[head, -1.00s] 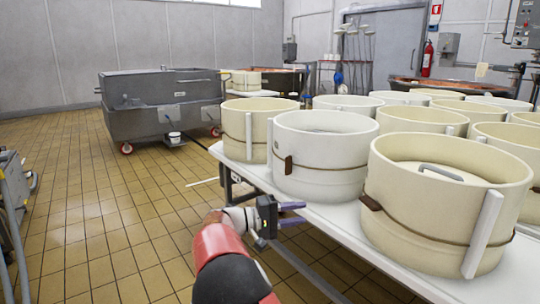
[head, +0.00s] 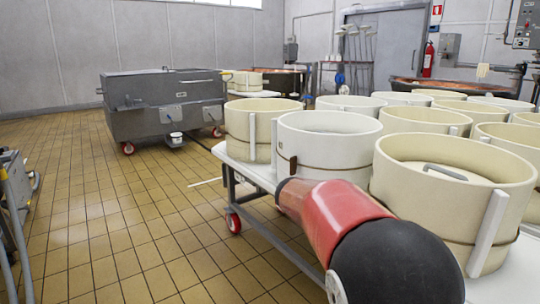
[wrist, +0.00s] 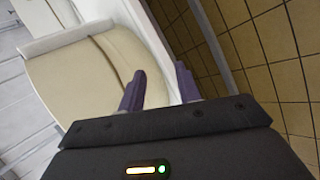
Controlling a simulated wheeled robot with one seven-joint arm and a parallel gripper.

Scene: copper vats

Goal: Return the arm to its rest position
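My gripper (wrist: 160,84) shows in the wrist view with its two purple fingers apart and nothing between them. Beyond the fingers is a cream round mould (wrist: 85,80) by the edge of a white table. In the head view my red and black arm reaches toward the table, and the gripper itself is hidden behind the arm. Cream round moulds (head: 262,122) stand on the white table (head: 238,165), and a paler one (head: 330,145) stands just behind my arm. The nearest mould (head: 400,235) has a grey handle inside.
A grey wheeled tub (head: 150,125) stands at the back left. A metal frame (head: 15,220) is at the left edge. The table has red wheels (head: 233,223). Tiled floor (head: 130,220) is open between them. Copper vats (head: 285,82) stand at the back.

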